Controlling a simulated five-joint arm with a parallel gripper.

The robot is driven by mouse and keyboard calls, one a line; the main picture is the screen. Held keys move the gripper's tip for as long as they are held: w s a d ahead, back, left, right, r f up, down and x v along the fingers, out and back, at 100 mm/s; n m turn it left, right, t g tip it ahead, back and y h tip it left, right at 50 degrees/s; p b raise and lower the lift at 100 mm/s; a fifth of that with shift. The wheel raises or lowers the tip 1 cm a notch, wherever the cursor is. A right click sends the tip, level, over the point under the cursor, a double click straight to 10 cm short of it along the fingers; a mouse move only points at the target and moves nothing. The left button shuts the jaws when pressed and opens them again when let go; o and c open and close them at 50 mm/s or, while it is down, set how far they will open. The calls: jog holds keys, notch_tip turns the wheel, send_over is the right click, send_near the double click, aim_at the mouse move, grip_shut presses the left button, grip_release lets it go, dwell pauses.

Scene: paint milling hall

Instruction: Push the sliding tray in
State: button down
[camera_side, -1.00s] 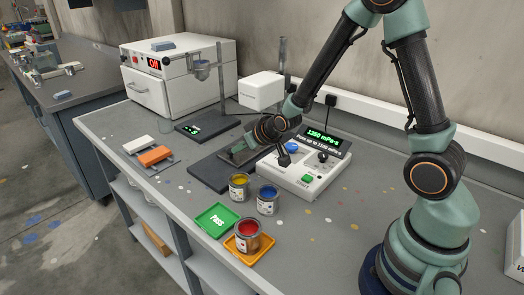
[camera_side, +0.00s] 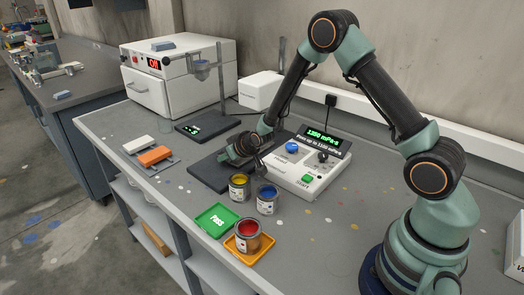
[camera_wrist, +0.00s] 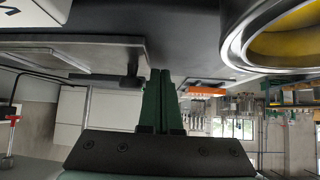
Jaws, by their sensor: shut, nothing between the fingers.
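The sliding tray (camera_side: 207,178) is a dark flat plate on the bench, left of the white control box, partly hidden by my wrist. In the wrist view, which is upside down, its grey plate (camera_wrist: 75,52) shows at upper left with a small dark handle (camera_wrist: 127,80). My gripper (camera_side: 222,162) is low over the tray area, pointing left; its fingertips are hard to make out in the side view. In the wrist view its green fingers (camera_wrist: 158,76) are together and empty, close beside the handle; I cannot tell whether they touch it.
A yellow paint can (camera_side: 239,187) stands close to my wrist, with a blue can (camera_side: 267,199) beside it. A red can (camera_side: 248,236) stands on an orange tray; a green PASS tray (camera_side: 217,219) lies near it. The white control box (camera_side: 306,172) is right of my wrist.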

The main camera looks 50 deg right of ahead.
jog(key=shift+w+f, duration=0.35)
jog(key=shift+w, duration=0.05)
jog(key=shift+d, duration=0.1)
jog(key=shift+d, duration=1.2)
jog(key=shift+d+h, duration=0.1)
jog(key=shift+h, duration=0.2)
jog(key=shift+d, duration=0.3)
jog(key=shift+a+r, duration=0.5)
jog(key=shift+r, duration=0.35)
jog(key=shift+a+r, duration=0.55)
jog(key=shift+r, duration=0.25)
jog(key=shift+a+r, duration=0.5)
jog(key=shift+r, duration=0.35)
